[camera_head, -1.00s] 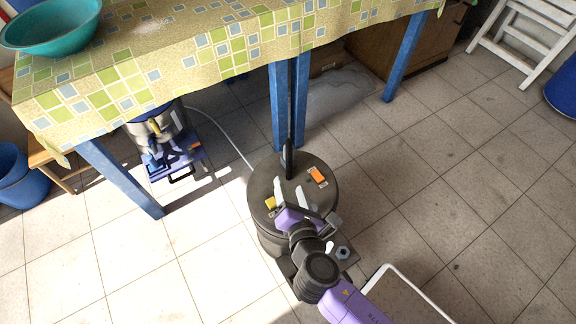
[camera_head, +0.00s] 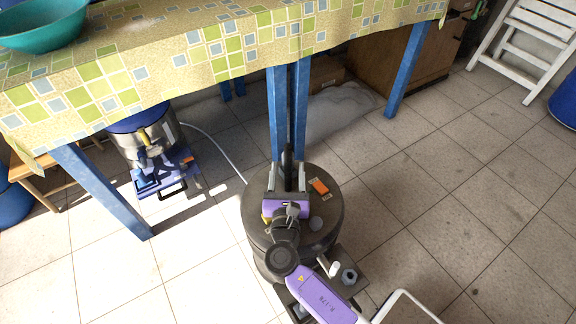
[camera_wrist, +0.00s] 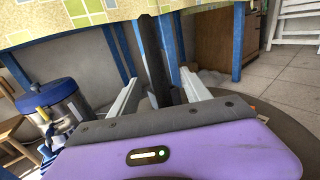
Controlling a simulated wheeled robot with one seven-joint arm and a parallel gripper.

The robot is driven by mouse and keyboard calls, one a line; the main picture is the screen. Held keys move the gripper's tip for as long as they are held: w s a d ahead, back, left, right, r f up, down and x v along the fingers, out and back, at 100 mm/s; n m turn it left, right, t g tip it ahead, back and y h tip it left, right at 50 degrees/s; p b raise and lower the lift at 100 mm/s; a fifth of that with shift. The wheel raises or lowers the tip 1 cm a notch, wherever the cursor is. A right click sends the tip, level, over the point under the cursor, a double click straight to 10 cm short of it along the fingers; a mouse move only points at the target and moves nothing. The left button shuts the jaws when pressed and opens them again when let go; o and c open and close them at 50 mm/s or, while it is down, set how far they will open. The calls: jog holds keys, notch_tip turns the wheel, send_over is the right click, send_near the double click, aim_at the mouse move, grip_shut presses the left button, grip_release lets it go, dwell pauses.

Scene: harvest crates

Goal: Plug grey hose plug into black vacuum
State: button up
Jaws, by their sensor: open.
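The black vacuum (camera_head: 262,238) is a round dark drum in the middle of the head view, with an orange switch (camera_head: 319,187) on its top. A dark grey upright piece (camera_head: 288,155), which looks like the hose plug, stands at the far side of its top. It also shows in the wrist view (camera_wrist: 152,50) as a tall post. My gripper (camera_head: 288,172) is over the drum's top, open, with its pale fingers on either side of the post. In the wrist view the gripper (camera_wrist: 157,84) shows the same. I cannot tell whether either finger touches it. The post's foot is partly hidden.
A table (camera_head: 215,62) with a checked cloth overhangs behind, its blue legs (camera_head: 100,192) close by. A silver canister with a blue lid (camera_head: 158,138) stands under it at left, a pale hose (camera_head: 215,145) running toward the drum. Tiled floor at right is clear.

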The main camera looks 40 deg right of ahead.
jog(key=shift+b+x, duration=0.65)
jog(key=shift+x, duration=2.3)
grip_shut()
